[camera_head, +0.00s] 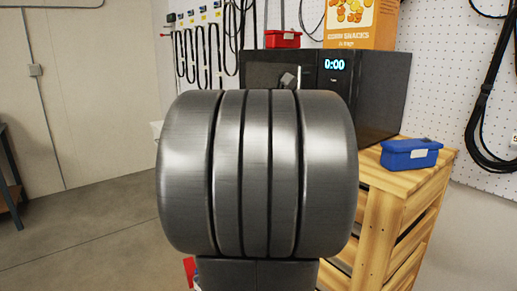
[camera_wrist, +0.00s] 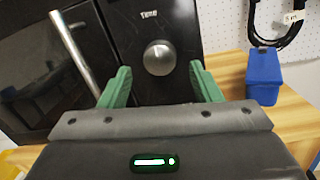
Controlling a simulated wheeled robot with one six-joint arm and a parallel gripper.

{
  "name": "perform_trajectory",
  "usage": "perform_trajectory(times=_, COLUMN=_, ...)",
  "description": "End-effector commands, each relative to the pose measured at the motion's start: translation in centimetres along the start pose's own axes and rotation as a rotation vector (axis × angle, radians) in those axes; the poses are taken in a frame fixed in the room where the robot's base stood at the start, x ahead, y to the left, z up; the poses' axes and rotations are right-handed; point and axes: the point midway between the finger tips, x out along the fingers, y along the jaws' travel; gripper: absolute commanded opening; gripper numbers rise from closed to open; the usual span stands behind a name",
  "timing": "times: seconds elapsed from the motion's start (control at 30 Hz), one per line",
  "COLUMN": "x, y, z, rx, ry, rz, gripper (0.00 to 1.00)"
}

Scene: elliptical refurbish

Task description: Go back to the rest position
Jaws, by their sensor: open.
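My gripper (camera_wrist: 162,88) shows in the wrist view with its two green fingers spread apart and nothing between them. It faces the front of a black microwave (camera_wrist: 110,45). The microwave's round knob (camera_wrist: 160,57) is beyond the gap between the fingers, and its silver door handle (camera_wrist: 83,55) is to the left. In the head view the microwave (camera_head: 384,95) stands on a wooden crate table, with its display reading 0:00. My own grey arm covers the middle of the head view and hides my gripper and part of the microwave front.
A blue box (camera_head: 410,153) sits on the wooden crate table (camera_head: 405,200) right of the microwave. A red box (camera_head: 282,39) and an orange snack box (camera_head: 361,22) are on top of it. Cables hang on the pegboard (camera_head: 440,60). Open floor (camera_head: 100,235) lies to the left.

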Motion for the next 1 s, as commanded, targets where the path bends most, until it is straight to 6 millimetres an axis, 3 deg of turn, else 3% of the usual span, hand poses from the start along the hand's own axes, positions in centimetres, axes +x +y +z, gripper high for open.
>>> perform_trajectory(times=0.1, x=2.5, y=-0.1, z=0.1, rx=-0.002, ry=-0.001, rz=-0.004, gripper=0.58)
perform_trajectory(times=1.0, x=2.2, y=0.5, z=0.0, rx=0.892, ry=-0.062, rz=-0.069, gripper=0.58)
